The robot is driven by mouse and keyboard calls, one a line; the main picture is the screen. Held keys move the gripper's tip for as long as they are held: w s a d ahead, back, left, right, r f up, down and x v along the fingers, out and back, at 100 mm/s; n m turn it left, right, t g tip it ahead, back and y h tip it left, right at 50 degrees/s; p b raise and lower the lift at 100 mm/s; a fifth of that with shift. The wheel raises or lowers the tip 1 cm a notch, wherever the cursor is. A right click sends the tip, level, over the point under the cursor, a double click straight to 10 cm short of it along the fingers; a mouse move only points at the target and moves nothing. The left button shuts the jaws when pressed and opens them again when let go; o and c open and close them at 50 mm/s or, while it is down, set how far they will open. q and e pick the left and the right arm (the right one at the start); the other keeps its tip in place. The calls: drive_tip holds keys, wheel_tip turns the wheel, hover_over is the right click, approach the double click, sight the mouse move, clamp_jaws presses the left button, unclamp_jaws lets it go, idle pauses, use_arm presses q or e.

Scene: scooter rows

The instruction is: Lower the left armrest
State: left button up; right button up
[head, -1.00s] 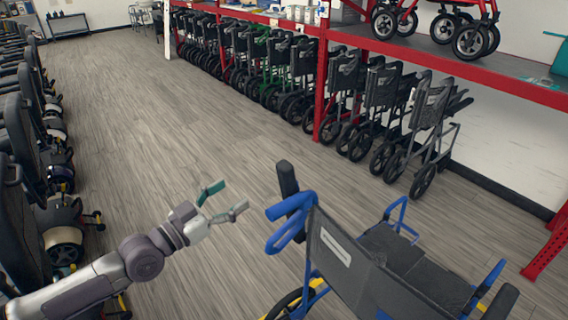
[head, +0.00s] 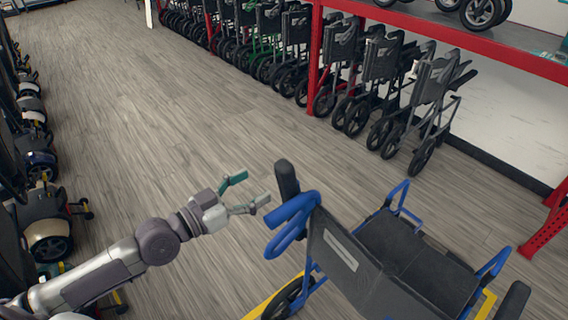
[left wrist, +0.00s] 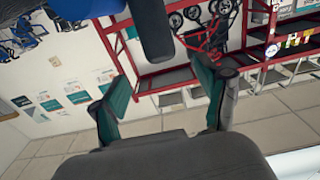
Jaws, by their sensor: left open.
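A blue-framed wheelchair (head: 341,250) with a dark seat and back stands at the lower right of the head view. Its left armrest has a black pad (head: 287,181) that stands raised, nearly upright, above the blue tube (head: 292,222). My left gripper (head: 252,189) is open and empty, just left of the raised pad, with a small gap in the picture. In the left wrist view, the open fingers (left wrist: 160,76) show with a dark pad-like part (left wrist: 152,28) beyond them, likely the armrest. My right gripper is not in view.
Folded wheelchairs (head: 381,85) line the red shelving (head: 450,36) at the back right. A row of scooters (head: 45,215) stands along the left. The wooden floor (head: 150,120) between them is clear.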

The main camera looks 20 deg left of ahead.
sight(277, 171)
use_arm(q)
drive_tip(key=p+x, duration=0.2)
drive_tip(key=x, duration=0.6)
drive_tip(key=shift+r, duration=0.2)
drive_tip(key=shift+w+d, duration=0.2)
drive_tip(key=shift+w, duration=0.15)
drive_tip(key=shift+w+d+f, duration=0.15)
drive_tip(key=shift+w, duration=0.05)
drive_tip(key=shift+c, duration=0.5)
drive_tip(key=c, duration=1.1)
clamp_jaws()
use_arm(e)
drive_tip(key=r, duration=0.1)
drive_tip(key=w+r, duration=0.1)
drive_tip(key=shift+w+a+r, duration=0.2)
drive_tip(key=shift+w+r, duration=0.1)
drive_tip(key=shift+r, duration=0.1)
